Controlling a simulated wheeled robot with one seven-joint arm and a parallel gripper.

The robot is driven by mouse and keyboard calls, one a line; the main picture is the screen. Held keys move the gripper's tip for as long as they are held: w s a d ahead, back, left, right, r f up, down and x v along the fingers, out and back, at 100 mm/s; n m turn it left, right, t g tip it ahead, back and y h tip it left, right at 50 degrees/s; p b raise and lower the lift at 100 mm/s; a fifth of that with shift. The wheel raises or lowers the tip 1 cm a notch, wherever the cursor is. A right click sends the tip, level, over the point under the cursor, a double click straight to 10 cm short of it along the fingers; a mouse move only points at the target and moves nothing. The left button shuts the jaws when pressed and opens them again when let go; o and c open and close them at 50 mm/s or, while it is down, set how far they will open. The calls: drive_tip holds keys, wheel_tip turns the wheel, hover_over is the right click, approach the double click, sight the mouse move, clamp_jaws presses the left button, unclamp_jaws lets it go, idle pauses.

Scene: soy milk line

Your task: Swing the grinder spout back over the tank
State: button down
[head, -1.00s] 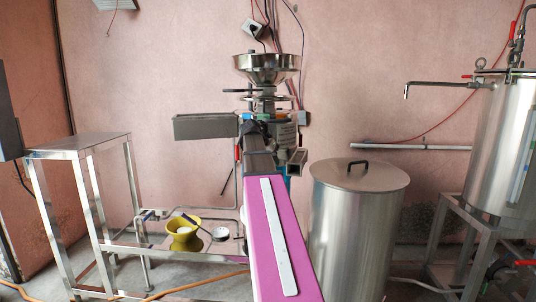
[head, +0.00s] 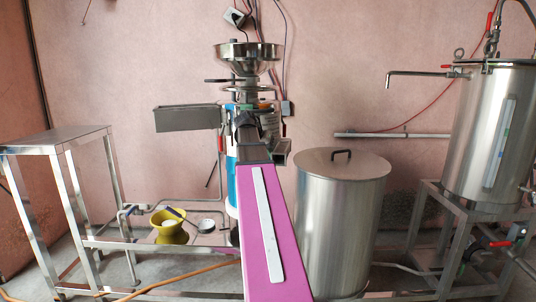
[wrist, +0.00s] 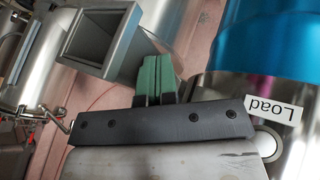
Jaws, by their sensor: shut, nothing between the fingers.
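The grinder has a steel hopper (head: 248,55) on top and a blue lower body (head: 231,185), which also fills the upper right of the wrist view (wrist: 270,35). Its square, open-mouthed spout (head: 282,154) shows just right of my arm, with its mouth left of the lidded steel tank (head: 338,225). In the wrist view the spout (wrist: 100,45) is a grey square channel at upper left. My gripper (wrist: 156,80) is shut and empty, its green-padded fingers between the spout and the blue body. They look close to the spout; contact cannot be told. My arm hides part of the grinder.
A steel trough (head: 187,118) extends left from the grinder. A steel table (head: 55,140) stands at left, and a yellow pot (head: 168,228) sits low beside the grinder. A raised vessel (head: 490,130) with a tap stands at right. A hose (head: 180,280) crosses the floor.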

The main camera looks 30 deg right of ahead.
drive_tip(key=s+d+n+t+y, duration=0.2)
drive_tip(key=s+d+n+t, duration=0.5)
drive_tip(key=d+n, duration=0.4)
drive_tip(key=w+d+n+y, duration=0.4)
drive_tip(key=d+n, duration=0.3)
drive_tip(key=d, duration=0.8)
drive_tip(key=shift+d+n+t+y, duration=0.3)
drive_tip(key=shift+n+y, duration=0.1)
drive_tip(key=shift+y, duration=0.4)
drive_tip(key=shift+w+d+r, duration=0.1)
drive_tip(key=shift+w, duration=0.05)
